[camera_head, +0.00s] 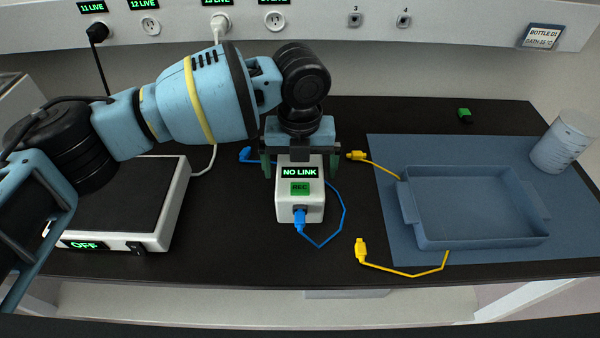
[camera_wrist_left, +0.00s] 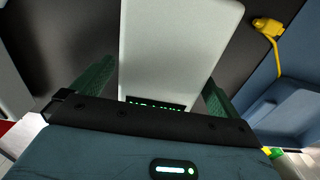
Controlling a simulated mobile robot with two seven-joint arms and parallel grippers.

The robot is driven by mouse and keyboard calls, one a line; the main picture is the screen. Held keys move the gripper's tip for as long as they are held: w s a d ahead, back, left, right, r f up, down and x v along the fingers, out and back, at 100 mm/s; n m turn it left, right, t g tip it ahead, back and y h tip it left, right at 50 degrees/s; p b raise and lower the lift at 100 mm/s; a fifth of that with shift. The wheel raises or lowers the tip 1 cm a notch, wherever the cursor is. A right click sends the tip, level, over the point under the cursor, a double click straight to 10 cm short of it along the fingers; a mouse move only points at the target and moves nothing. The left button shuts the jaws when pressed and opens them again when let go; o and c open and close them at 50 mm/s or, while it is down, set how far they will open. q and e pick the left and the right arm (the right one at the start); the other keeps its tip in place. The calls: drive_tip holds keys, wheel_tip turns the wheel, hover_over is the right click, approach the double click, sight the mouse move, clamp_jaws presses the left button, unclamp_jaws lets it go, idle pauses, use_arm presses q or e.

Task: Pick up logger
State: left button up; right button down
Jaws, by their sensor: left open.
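The logger (camera_head: 313,209) is a white box on the dark bench in the middle of the head view. It has a "NO LINK" display and a green "REC" label, and a blue cable plug sits in its front. My left gripper (camera_head: 299,164) is open, pointing down at the logger's far end. Its green fingers stand on either side of the box. In the left wrist view the logger's white top (camera_wrist_left: 178,45) lies between the two finger pads (camera_wrist_left: 155,90), with no clear contact visible. My right gripper is not in view.
The blue cable (camera_head: 342,205) loops right of the logger; its other plug lies behind left. A hotplate (camera_head: 175,205) reading "OFF" stands left. Right are yellow cables (camera_head: 400,270), a blue tray (camera_head: 480,242) on a blue mat (camera_head: 385,150), and a white bottle (camera_head: 563,142).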

use_arm(q)
drive_tip(key=shift+f, duration=1.05)
drive_tip(key=c, duration=1.2)
drive_tip(key=shift+r, duration=0.15)
drive_tip(key=shift+r, duration=1.55)
drive_tip(key=shift+s+d+r, duration=0.1)
drive_tip(key=shift+s+r, duration=0.05)
drive_tip(key=shift+s, duration=0.1)
drive_tip(key=s+d, duration=0.1)
drive_tip(key=s, duration=0.4)
drive_tip(key=s+d+r, duration=0.1)
drive_tip(key=s, duration=0.4)
drive_tip(key=s+d, duration=0.1)
drive_tip(key=s, duration=0.4)
drive_tip(key=shift+d+r, duration=0.2)
drive_tip(key=shift+d, duration=0.2)
